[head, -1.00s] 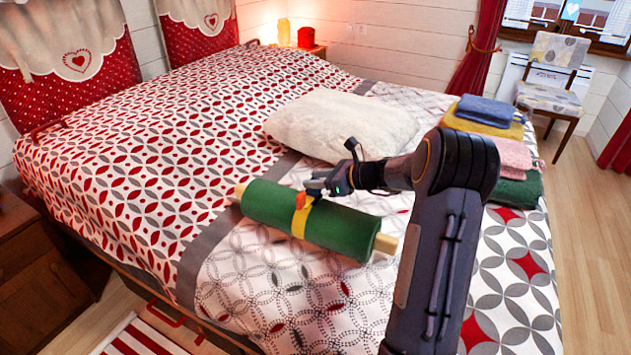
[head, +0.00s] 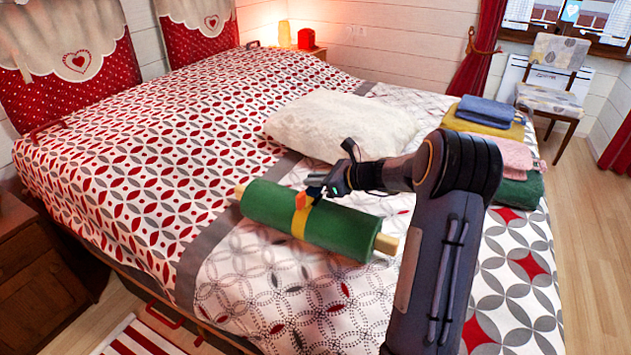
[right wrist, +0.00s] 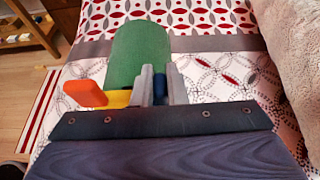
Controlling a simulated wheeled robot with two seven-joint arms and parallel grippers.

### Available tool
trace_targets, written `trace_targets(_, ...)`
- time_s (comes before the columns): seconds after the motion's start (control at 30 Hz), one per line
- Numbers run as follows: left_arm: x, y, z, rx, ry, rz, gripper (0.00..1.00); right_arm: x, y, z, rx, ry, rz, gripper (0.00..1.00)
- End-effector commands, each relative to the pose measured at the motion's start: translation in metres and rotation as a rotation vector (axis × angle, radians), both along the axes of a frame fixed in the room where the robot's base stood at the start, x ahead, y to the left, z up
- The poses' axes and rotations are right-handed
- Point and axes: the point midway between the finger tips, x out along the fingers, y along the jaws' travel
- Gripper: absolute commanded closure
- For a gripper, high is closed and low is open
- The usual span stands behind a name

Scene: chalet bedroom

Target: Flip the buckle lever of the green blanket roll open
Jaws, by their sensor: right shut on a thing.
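The green blanket roll (head: 340,229) lies on the bed with a yellow strap (head: 300,222) around its middle. The orange buckle lever (head: 302,201) stands up from the strap on top of the roll. My right gripper (head: 314,187) is just above and to the right of the lever. In the right wrist view, the lever (right wrist: 85,93) sits left of my right gripper's fingers (right wrist: 160,82), with the roll (right wrist: 138,52) beyond. The fingers are closed around a small blue piece (right wrist: 160,88); what it belongs to is unclear. My left gripper is not in view.
A cream pillow (head: 335,126) lies behind the roll. Folded blue (head: 487,109), yellow, pink and green textiles are stacked at the bed's right. The patterned bed (head: 140,180) is clear left of the roll. A chair (head: 553,85) stands at the back right.

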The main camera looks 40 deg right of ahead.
Motion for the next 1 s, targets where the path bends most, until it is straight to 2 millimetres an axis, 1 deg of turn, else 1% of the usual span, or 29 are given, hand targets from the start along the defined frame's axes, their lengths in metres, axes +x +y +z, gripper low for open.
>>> trace_targets(0.03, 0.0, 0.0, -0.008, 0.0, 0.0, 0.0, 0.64, -0.001, 0.001, -0.002, -0.02, -0.011, 0.0, 1.0)
trace_targets(0.17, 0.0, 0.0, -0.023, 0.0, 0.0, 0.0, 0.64, -0.002, 0.003, -0.002, -0.091, -0.049, -0.001, 1.0)
trace_targets(0.6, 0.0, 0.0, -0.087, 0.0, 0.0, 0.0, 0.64, -0.008, 0.015, 0.004, -0.374, -0.198, 0.0, 1.0)
trace_targets(0.8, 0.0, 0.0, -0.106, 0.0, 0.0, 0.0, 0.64, -0.01, 0.019, 0.007, -0.457, -0.241, 0.0, 1.0)
trace_targets(1.0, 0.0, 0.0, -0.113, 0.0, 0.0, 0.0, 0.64, -0.011, 0.021, 0.01, -0.499, -0.262, 0.001, 1.0)
